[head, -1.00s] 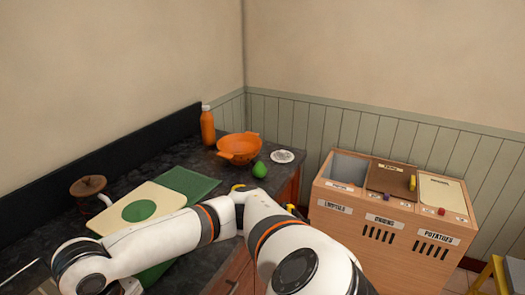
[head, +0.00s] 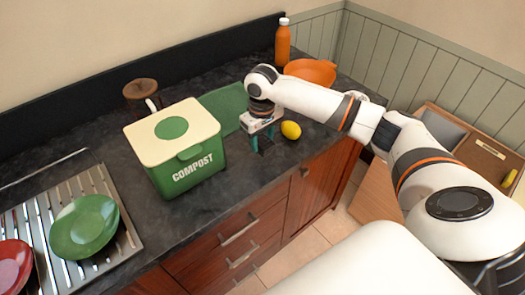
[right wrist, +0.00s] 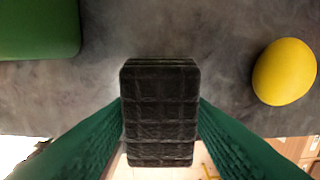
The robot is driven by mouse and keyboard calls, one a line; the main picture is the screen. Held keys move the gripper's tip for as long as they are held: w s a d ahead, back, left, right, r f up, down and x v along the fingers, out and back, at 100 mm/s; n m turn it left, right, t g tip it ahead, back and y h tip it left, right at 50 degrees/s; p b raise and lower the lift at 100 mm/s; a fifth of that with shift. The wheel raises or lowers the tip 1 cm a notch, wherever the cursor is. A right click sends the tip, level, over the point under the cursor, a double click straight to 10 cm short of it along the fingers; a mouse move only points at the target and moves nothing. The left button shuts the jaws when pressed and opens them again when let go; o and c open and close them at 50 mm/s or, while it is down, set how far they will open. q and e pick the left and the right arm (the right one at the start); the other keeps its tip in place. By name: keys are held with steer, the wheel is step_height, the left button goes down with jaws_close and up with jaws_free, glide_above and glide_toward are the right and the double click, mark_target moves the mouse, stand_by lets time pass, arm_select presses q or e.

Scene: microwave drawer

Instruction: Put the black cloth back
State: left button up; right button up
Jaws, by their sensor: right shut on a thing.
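My right gripper (head: 264,146) has green fingers and points down at the front part of the dark counter (head: 225,205), between the compost bin and the lemon. In the right wrist view its fingers are shut on the black cloth (right wrist: 160,112), a folded, quilted dark pad gripped at both sides. In the head view the cloth is hard to make out between the fingers against the dark counter. I cannot tell whether it touches the counter. My left gripper is not in view.
A green compost bin (head: 192,168) with a cream lid stands left of the gripper, and a lemon (head: 291,130) lies close on the right. A green mat (head: 222,108) lies behind. A drying rack (head: 103,183) holds a green plate (head: 84,226) and a red plate (head: 14,267).

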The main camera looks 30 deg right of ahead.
mark_target(263, 140)
steer(key=shift+d+f, duration=0.2)
steer(key=shift+f, duration=0.8)
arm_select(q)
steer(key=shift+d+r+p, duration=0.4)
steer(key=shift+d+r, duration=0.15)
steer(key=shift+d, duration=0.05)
arm_select(e)
steer(key=shift+f, duration=1.75)
steer(key=o, duration=0.9)
steer(key=shift+f, duration=0.1)
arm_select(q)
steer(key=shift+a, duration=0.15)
arm_select(e)
steer(key=shift+r, duration=0.3)
step_height(263, 140, up, 12)
steer(key=shift+f+b, duration=0.15)
steer(key=shift+b, duration=0.75)
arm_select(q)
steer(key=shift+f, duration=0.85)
